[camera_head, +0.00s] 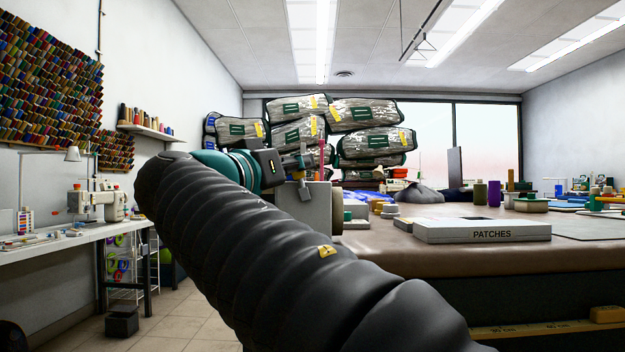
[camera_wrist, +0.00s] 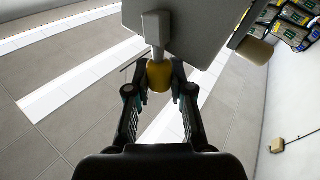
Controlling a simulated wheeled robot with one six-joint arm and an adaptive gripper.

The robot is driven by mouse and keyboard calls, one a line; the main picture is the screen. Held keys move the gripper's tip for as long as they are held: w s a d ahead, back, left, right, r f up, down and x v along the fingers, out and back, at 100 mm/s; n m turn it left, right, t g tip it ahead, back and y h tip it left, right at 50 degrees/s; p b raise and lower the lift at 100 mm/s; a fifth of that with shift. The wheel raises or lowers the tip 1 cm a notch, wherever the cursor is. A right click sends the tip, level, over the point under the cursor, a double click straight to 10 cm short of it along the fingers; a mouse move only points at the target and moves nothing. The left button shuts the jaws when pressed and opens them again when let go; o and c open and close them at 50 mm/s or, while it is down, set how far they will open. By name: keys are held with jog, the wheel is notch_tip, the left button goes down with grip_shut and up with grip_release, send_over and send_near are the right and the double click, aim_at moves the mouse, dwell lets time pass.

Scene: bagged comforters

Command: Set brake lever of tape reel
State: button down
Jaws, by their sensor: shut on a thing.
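In the wrist view, the brake lever is a short grey arm (camera_wrist: 156,32) with a yellow knob (camera_wrist: 159,77) at its end. It stands out from a large grey body (camera_wrist: 200,25), which looks like the tape reel's housing. My gripper (camera_wrist: 160,84) has its two fingers on either side of the yellow knob, shut on it. In the head view my gripper (camera_head: 297,163) is small, at the table's left end beside a grey block-shaped housing (camera_head: 308,208).
The brown work table (camera_head: 480,262) reaches right, with a PATCHES box (camera_head: 482,230) on it. Bagged comforters (camera_head: 370,144) are stacked behind. A sewing machine (camera_head: 98,204) stands on a white desk (camera_head: 60,243) at left. Tiled floor lies open between the desk and my arm.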

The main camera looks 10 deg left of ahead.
jog(key=shift+s+a+f+n+t, duration=0.1)
jog(key=shift+a+n+t, duration=0.25)
jog(key=shift+n, duration=0.35)
jog(key=c, duration=1)
grip_release()
jog(key=v, duration=1.2)
jog(key=shift+d, duration=0.1)
